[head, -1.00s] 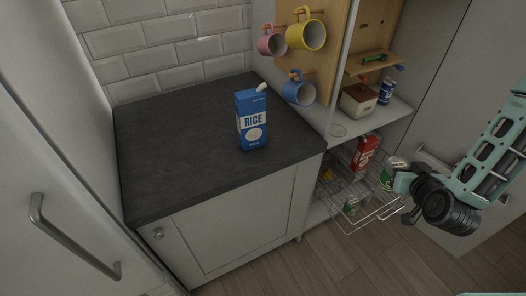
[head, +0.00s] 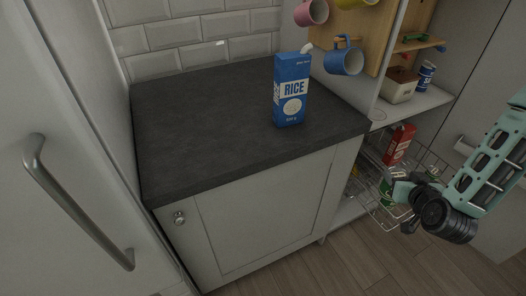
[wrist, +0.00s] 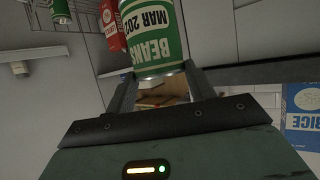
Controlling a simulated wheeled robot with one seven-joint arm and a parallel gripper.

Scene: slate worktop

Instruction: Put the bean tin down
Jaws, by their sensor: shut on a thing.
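In the head view my gripper (head: 399,183) is at the right, in front of the wire basket. The green of the tin (head: 385,192) shows just left of the fingers, partly covered by them. The slate worktop (head: 205,135) lies to the left, apart from the tin.
A blue rice box (head: 291,92) stands upright near the worktop's right back edge. Mugs, including a blue one (head: 344,60), hang beside it. A red box (head: 400,144) stands in the wire basket (head: 372,205). The worktop's left and front are clear.

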